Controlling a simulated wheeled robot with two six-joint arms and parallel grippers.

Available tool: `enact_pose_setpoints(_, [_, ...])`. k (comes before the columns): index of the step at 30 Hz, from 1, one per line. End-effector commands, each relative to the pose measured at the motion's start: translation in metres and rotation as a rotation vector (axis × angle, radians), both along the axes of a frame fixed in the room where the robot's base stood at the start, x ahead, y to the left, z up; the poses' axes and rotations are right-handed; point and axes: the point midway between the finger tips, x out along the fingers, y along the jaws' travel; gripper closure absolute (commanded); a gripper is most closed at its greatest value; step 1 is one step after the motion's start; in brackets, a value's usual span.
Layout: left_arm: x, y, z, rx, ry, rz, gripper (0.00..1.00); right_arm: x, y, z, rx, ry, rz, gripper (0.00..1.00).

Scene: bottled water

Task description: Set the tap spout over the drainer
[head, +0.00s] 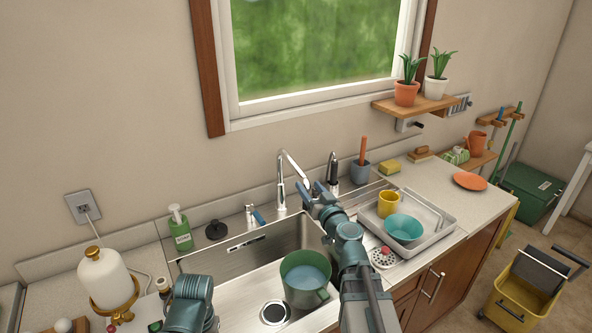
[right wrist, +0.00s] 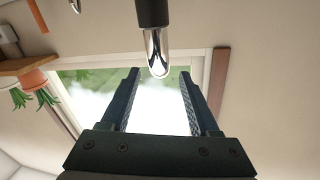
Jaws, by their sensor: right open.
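The chrome tap (head: 281,185) stands behind the sink. Its arched spout points right and down over the sink, its end close to my right gripper (head: 318,197). In the right wrist view, which is upside down, the chrome spout (right wrist: 157,52) with a dark end shows at the gap between the tips of my right gripper (right wrist: 160,75). The fingers are apart and do not visibly grip it. The drainer (head: 448,226) is a grey tray right of the sink, holding a yellow mug (head: 387,206) and a teal bowl (head: 404,228). My left gripper's fingers are not visible.
A green pot (head: 290,264) of water stands in the sink (head: 239,292). A black-and-chrome fitting (head: 333,168) and a brush holder (head: 360,172) stand behind my right gripper. A green soap bottle (head: 181,231) is left of the tap. A shelf with plants (head: 415,103) is higher right.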

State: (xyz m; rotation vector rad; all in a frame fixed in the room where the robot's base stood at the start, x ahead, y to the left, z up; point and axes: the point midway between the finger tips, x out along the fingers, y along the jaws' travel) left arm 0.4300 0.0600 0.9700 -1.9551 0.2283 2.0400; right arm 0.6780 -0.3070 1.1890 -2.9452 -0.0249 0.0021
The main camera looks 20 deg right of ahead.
Motion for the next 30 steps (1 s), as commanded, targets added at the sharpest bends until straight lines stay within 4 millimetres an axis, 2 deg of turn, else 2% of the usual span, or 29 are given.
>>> enact_pose_setpoints(15, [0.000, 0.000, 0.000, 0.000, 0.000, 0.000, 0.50, 0.103, 0.001, 0.000, 0.000, 0.000, 0.001, 0.38])
enact_pose_setpoints(20, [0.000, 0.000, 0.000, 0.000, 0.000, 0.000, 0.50, 0.116, 0.001, 0.000, 0.000, 0.000, 0.000, 0.38])
enact_pose_setpoints(28, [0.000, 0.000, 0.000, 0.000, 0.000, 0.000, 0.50, 0.116, 0.002, 0.000, 0.000, 0.000, 0.000, 0.38])
enact_pose_setpoints(30, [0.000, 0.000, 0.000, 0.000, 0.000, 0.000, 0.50, 0.116, 0.002, 0.000, 0.000, 0.000, 0.000, 0.49])
